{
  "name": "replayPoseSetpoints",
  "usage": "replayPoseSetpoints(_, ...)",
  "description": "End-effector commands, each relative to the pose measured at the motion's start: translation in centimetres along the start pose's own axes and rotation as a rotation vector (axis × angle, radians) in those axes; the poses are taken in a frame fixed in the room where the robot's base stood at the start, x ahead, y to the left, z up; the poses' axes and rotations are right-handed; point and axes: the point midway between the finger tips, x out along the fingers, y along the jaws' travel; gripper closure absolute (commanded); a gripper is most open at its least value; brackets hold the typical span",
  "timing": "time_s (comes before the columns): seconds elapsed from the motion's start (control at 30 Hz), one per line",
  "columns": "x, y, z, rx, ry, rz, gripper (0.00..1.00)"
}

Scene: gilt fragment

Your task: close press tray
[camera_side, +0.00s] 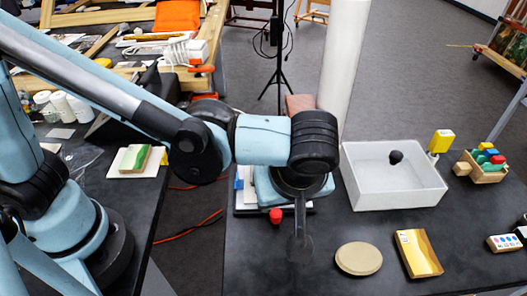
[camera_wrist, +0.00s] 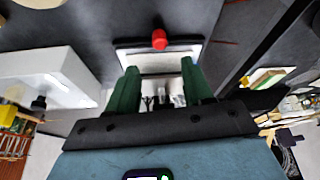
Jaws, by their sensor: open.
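The press tray shows as a pale flat slab with a red knob (camera_side: 275,215) at its front, at the table's left side in the side view. In the wrist view the pale tray (camera_wrist: 150,61) lies just beyond my fingertips, with the red knob (camera_wrist: 160,40) on its far edge. My gripper (camera_side: 301,243) points down close to the right of the knob in the side view. In the wrist view my gripper (camera_wrist: 157,76) has its two green fingers wide apart with nothing held between them. My wrist hides much of the press in the side view, so how far the tray is out is unclear.
A white bin (camera_side: 395,192) with a dark ball stands right of my gripper. A beige disc (camera_side: 358,258) and a gold panel (camera_side: 418,254) lie in front of it. A crate of coloured blocks (camera_side: 483,168) is far right. A gap separates the left table.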

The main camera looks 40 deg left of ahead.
Motion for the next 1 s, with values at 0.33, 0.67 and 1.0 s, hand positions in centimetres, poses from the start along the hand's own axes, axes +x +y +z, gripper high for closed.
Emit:
replayPoseSetpoints(0.33, -3.6, 0.0, 0.0, 0.000, 0.000, 0.001, 0.49)
replayPoseSetpoints(0.67, -3.9, 0.0, 0.0, 0.000, 0.000, 0.001, 0.49)
replayPoseSetpoints(1.0, -2.8, -0.8, -5.4, 0.151, -0.068, 0.079, 0.49)
